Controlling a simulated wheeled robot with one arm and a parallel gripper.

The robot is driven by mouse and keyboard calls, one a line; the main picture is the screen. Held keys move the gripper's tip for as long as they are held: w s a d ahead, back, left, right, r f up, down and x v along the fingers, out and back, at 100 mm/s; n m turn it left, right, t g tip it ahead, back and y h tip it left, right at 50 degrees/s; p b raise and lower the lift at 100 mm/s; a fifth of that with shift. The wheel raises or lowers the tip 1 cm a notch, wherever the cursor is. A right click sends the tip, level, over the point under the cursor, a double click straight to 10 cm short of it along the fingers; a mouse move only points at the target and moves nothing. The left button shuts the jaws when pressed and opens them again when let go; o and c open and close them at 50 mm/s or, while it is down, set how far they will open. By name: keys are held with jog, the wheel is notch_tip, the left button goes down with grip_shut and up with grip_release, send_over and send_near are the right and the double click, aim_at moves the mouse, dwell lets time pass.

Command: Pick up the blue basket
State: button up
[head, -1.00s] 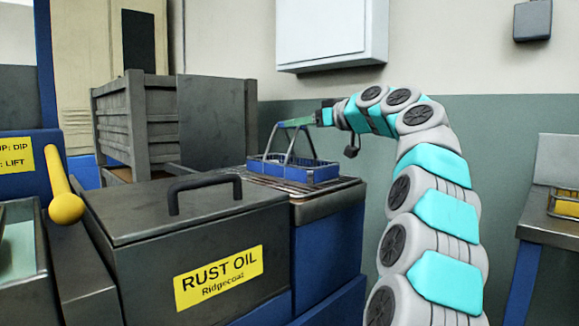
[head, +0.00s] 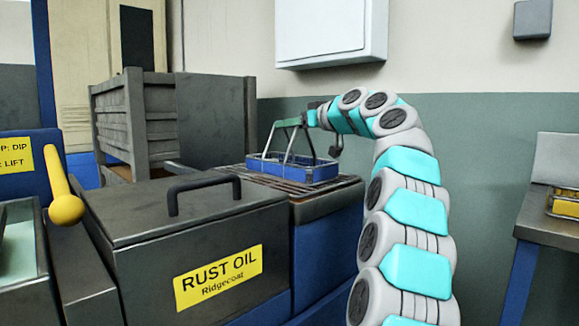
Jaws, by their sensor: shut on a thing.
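The blue basket (head: 300,173) is a shallow blue tray with a raised handle frame. It sits at the grated top of the blue stand in the middle of the head view; I cannot tell whether its base touches the grate. My gripper (head: 298,122) is at the top of the basket's handle, shut on it. The fingers are small and partly merged with the handle in this view. My arm reaches in from the right.
A dark rust oil tank (head: 190,235) with a lidded handle stands in front. A dark slatted crate (head: 125,125) is behind left. A yellow lever (head: 64,200) juts out at left. A grate (head: 335,184) lies under the basket. A bench (head: 545,232) stands at right.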

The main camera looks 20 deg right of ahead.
grip_shut()
dwell(0.8)
jog(key=shift+r, duration=0.1)
